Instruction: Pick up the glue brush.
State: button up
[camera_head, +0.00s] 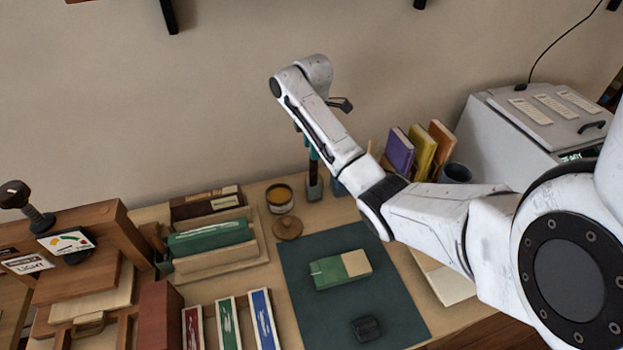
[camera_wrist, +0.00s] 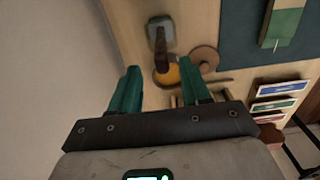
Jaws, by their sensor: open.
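What looks like the glue brush (camera_wrist: 161,48) is a dark upright handle in a small grey-green holder (camera_wrist: 160,22) in the wrist view. In the head view the dark handle (camera_head: 313,171) rises from the holder (camera_head: 315,189) at the back of the bench; its lower end is hidden inside. My gripper (camera_wrist: 160,64) is open, with teal fingers pointing down. In the wrist view the handle's top lies between the two fingertips, but I cannot tell the height gap. In the head view my gripper (camera_head: 306,139) is just above the handle, partly hidden by my arm.
A yellow pot (camera_head: 280,196) and a round wooden lid (camera_head: 287,228) stand just left of the holder. Upright books (camera_head: 399,151) and a dark cup (camera_head: 455,173) are to the right. A green mat (camera_head: 300,262) bears a green-and-cream book (camera_head: 341,269). A wooden press (camera_head: 119,240) stands left.

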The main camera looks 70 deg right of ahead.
aim_at(314, 163)
jog(key=shift+s+f+p, duration=0.15)
jog(key=shift+f+p, duration=0.15)
jog(key=shift+f, duration=1.45)
jog(key=shift+s+f+p, duration=0.15)
jog(key=shift+f+p, duration=0.15)
jog(key=shift+f, duration=1.4)
grip_shut()
